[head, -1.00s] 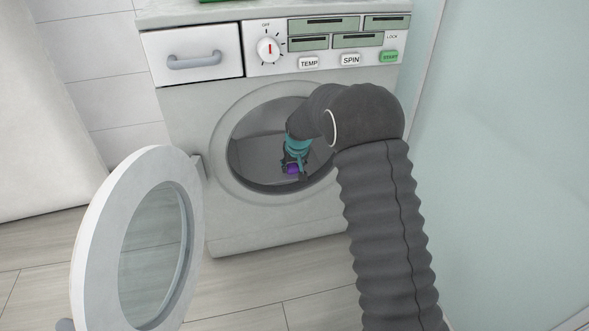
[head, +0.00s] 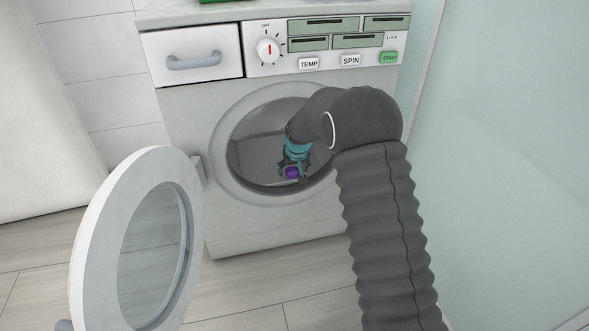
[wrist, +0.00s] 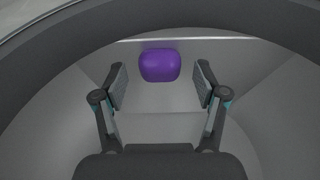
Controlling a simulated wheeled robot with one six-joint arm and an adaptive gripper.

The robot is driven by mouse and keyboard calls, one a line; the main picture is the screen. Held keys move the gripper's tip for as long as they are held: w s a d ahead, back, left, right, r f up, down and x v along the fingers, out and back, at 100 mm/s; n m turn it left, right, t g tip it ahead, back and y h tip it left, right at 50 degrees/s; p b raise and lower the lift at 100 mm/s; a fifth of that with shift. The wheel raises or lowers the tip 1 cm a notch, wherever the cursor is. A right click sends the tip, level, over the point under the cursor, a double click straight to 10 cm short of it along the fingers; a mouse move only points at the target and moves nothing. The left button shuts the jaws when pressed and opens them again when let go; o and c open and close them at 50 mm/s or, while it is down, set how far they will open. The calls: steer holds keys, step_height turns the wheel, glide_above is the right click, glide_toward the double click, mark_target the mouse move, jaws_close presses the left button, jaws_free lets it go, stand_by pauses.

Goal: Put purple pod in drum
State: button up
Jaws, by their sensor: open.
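The purple pod (head: 292,172) is inside the drum (head: 255,150) of the washing machine. In the wrist view the purple pod (wrist: 160,65) lies on the grey drum floor, just beyond and between my fingertips, apart from both. My gripper (head: 292,168) reaches in through the round opening. In the wrist view my gripper (wrist: 160,85) is open, with a clear gap between its two fingers and nothing held. The drum's grey inner wall (wrist: 255,75) surrounds it.
The round door (head: 90,235) stands swung open at the left. The opening's pale rim (head: 222,165) surrounds my arm. A drawer (head: 195,58) and the control panel (head: 325,45) are above. A pale glass panel (head: 510,150) stands at the right. Floor shows below the machine.

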steer(key=p+v, duration=0.1)
steer(key=v, duration=1.1)
steer(key=s+d+r+m, duration=0.1)
steer(key=s+d+r, duration=0.4)
steer(key=s+r, duration=0.3)
steer(key=s+d+r, duration=0.6)
steer(key=s+r, duration=0.1)
steer(key=s, duration=0.3)
steer(key=s+d+m, duration=0.1)
steer(key=s+d, duration=0.2)
steer(key=s, duration=0.8)
steer(key=s+d+m+t+h, duration=0.1)
steer(key=s+d, duration=0.2)
steer(key=s, duration=0.8)
steer(key=shift+s+d+f, duration=0.2)
steer(key=shift+s+d, duration=0.1)
steer(key=shift+s, duration=0.1)
